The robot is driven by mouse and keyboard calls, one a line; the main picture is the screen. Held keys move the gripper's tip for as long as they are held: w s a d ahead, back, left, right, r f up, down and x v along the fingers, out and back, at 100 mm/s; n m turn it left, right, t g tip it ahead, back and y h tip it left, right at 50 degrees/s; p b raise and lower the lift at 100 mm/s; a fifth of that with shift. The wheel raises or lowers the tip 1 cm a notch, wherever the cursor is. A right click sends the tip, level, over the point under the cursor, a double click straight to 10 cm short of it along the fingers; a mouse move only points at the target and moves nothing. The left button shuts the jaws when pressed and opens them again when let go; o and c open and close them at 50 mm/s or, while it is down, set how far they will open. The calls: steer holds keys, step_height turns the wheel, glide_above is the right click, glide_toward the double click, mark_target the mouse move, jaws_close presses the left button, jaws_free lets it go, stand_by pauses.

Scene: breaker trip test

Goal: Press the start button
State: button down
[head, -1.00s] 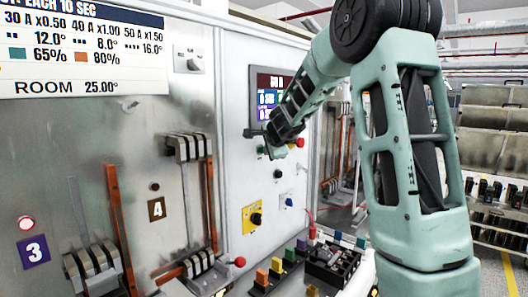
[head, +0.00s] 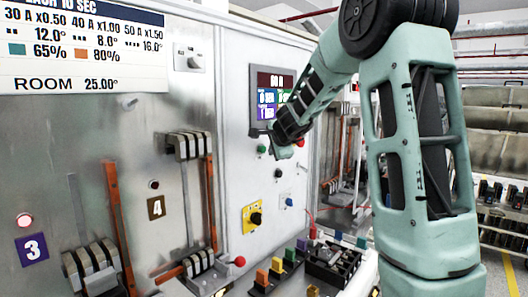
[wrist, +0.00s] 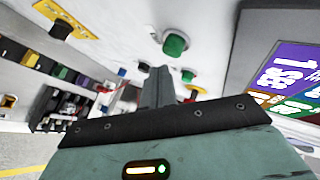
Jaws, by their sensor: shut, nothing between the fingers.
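A green button (head: 262,149) sits on the pale panel below the display, with no readable label. It shows large in the wrist view (wrist: 175,43), just beyond and to the right of my fingertips. My gripper (wrist: 157,73) is shut and empty, its fingers pointing toward the panel. In the head view my gripper (head: 283,153) is mostly hidden by my own arm, between the green button and a red button (head: 300,142). A visible gap in the wrist picture separates the fingers from the green button; the exact depth is unclear.
A display (head: 271,97) is above the buttons. A black knob (head: 278,173), a yellow plate with a black knob (head: 252,217) and a blue knob (head: 289,201) are below. Coloured blocks (head: 276,265) stand on the bench underneath. Breaker columns (head: 188,147) stand at left.

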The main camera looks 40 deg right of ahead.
steer(key=shift+s+d+b, duration=0.2)
steer(key=shift+s+b, duration=0.6)
steer(key=shift+s, duration=1.6)
steer(key=a+f+n+g+y+b, duration=0.1)
steer(key=a+f+n+y, duration=0.3)
steer(key=a, duration=0.7)
steer(key=s+a+f+n+g+y+b, duration=0.15)
steer(key=a+f+n, duration=0.35)
steer(key=a, duration=0.6)
steer(key=a+f+n+y+b, duration=0.1)
steer(key=a+f+n+y, duration=0.3)
steer(key=a, duration=0.7)
steer(key=s+a+f+n+g+b, duration=0.25)
steer(key=s+a+f+n, duration=0.35)
steer(key=a, duration=0.4)
steer(key=s+a+f+n+g+h, duration=0.1)
steer(key=s+f+n, duration=0.1)
steer(key=s, duration=0.5)
steer(key=s+a+f+n+g+h+b, duration=0.1)
steer(key=s+a+f+n+g, duration=0.1)
steer(key=s+n, duration=0.3)
steer(key=s+a+f+n+g+h+b, duration=0.1)
steer(key=s+a+f+n+g, duration=0.1)
steer(key=s, duration=0.7)
steer(key=shift+f+n, duration=0.85)
steer(key=shift+n, duration=0.35)
